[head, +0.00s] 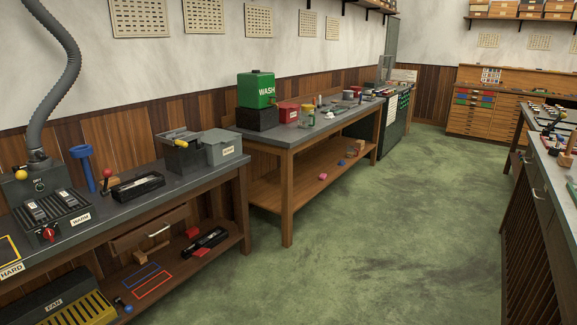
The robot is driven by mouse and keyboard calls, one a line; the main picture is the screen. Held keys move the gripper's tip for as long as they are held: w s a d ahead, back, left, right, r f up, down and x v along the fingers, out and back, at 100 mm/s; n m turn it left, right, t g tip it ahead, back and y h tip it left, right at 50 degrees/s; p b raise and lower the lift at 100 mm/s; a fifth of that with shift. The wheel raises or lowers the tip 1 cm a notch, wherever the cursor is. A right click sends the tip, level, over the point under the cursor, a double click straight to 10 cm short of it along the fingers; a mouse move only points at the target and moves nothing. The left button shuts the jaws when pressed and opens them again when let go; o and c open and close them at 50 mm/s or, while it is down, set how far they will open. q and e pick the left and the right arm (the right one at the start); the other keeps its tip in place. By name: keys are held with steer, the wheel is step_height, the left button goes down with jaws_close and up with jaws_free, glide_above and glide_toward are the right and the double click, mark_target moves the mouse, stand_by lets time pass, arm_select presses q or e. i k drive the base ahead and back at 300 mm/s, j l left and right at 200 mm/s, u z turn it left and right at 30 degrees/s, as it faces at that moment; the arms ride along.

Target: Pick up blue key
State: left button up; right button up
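No object can be clearly made out as a blue key. A small blue-and-dark item (124,306) lies at the front edge of the lower shelf under the near left bench, close to a blue outlined rectangle (141,276) and a red outlined one (153,286). It is too small to tell its shape. A larger blue upright tool (84,166) with a wide flat top stands on the bench top, beside a red-knobbed lever. Neither of my grippers is in view.
The near left bench (119,209) carries a hose unit, dark trays and a grey box. A second bench (318,130) with a green WASH tank stands beyond it. A long cluttered bench (548,150) runs along the right. The green floor between them is clear.

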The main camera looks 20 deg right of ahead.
mark_target(560, 138)
steer(key=i+l+z, duration=0.15)
steer(key=i+z, duration=1.55)
steer(key=i, duration=0.2)
steer(key=i+j+z, duration=0.25)
steer(key=i+z, duration=0.2)
steer(key=i, duration=0.2)
steer(key=i+j+z, duration=0.3)
steer(key=i, duration=0.2)
steer(key=i+j+z, duration=0.3)
steer(key=i, duration=0.15)
steer(key=i+j, duration=0.15)
steer(key=i, duration=0.35)
steer(key=i+j, duration=0.1)
steer(key=i, duration=0.4)
